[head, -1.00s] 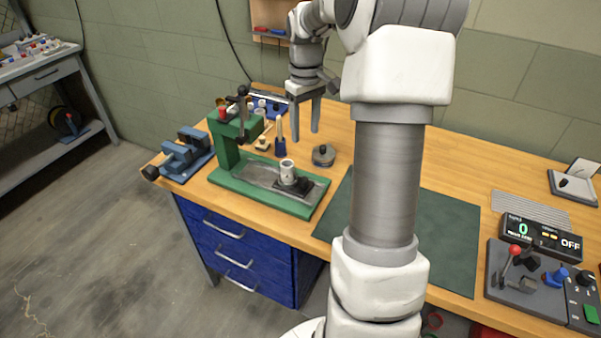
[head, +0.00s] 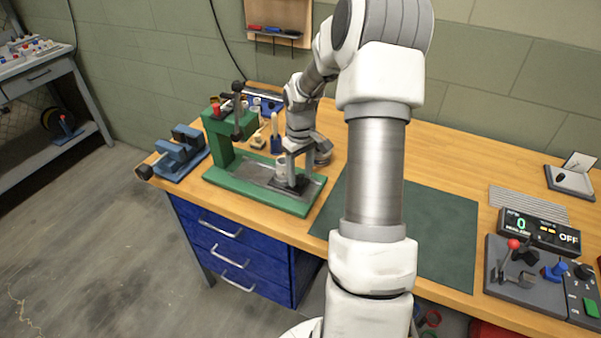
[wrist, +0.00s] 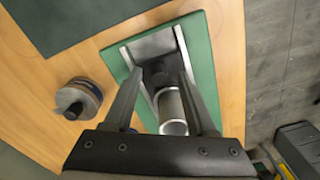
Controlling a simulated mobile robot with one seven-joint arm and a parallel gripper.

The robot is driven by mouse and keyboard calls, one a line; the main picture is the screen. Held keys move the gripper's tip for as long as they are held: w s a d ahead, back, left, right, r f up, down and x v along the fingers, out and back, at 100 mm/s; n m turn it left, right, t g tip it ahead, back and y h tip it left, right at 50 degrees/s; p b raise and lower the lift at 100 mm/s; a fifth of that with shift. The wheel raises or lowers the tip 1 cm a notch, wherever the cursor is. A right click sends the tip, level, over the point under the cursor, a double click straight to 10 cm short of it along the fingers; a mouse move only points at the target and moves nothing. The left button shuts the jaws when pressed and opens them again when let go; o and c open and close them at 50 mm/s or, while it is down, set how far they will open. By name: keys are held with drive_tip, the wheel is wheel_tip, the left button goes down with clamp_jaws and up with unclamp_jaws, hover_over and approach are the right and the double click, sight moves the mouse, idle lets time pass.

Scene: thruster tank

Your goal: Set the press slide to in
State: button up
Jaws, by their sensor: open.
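The green press (head: 222,150) stands at the left of the bench, its base running toward the front right. Its dark slide (head: 285,185) sits at the right end of the base's metal channel, away from the press column, and carries a pale metal cup (head: 281,170). My gripper (head: 300,180) points down over this end with its fingers apart. In the wrist view, the fingers (wrist: 160,75) stand either side of a dark post (wrist: 155,73) on the slide, with the cup (wrist: 172,108) just behind it. I cannot tell whether either finger touches the post.
A round metal piece with a dark knob (wrist: 78,98) stands on the wood beside the base. A blue vise (head: 178,155) is left of the press. A dark green mat (head: 440,235) lies right of it, mostly clear. The control panel (head: 520,280) is far right.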

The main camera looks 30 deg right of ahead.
clamp_jaws()
idle(1.4)
